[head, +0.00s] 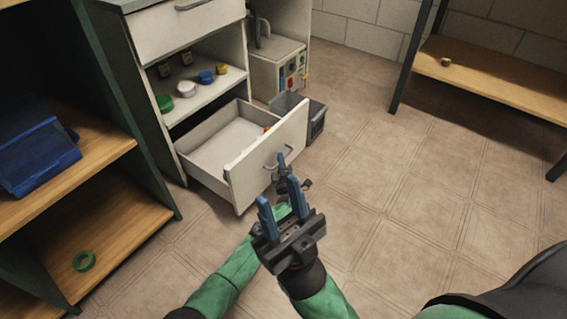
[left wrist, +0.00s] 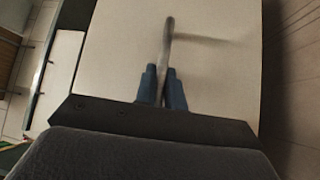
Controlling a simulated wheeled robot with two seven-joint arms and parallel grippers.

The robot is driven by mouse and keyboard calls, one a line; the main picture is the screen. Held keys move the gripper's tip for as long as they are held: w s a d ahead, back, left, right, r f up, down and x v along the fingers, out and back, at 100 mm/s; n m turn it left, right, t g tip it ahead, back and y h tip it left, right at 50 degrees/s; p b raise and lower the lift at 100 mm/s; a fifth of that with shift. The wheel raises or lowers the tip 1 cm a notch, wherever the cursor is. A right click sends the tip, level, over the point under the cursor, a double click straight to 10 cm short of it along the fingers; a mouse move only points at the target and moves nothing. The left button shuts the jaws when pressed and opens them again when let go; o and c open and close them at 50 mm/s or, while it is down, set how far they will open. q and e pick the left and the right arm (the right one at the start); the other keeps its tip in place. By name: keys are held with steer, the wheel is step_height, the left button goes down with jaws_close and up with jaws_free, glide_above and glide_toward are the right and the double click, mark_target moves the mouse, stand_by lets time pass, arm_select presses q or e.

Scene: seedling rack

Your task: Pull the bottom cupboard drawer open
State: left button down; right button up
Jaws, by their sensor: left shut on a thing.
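The bottom cupboard drawer (head: 265,160) stands pulled well out of the white cupboard, its inside open to view with a small orange thing in it. Its grey bar handle (head: 271,160) is on the front panel. My left gripper (head: 282,160) is at the handle, partly hidden behind my right gripper. In the left wrist view the blue fingers (left wrist: 163,80) are shut on the handle (left wrist: 168,45), against the pale drawer front (left wrist: 120,50). My right gripper (head: 279,190) is nearer the camera, with its blue fingers spread apart and nothing between them.
A cupboard shelf (head: 207,95) above the drawer holds cups and jars. A grey bin (head: 316,119) stands just right of the drawer. A wooden shelf unit (head: 120,215) with a blue crate (head: 38,158) and green ring (head: 84,261) is at left. Tiled floor (head: 400,190) is clear at right.

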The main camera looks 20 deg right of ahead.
arm_select(q)
steer(key=shift+w+a, duration=0.65)
steer(key=shift+w, duration=0.2)
steer(key=c, duration=1.5)
jaws_free()
steer(key=shift+s, duration=0.15)
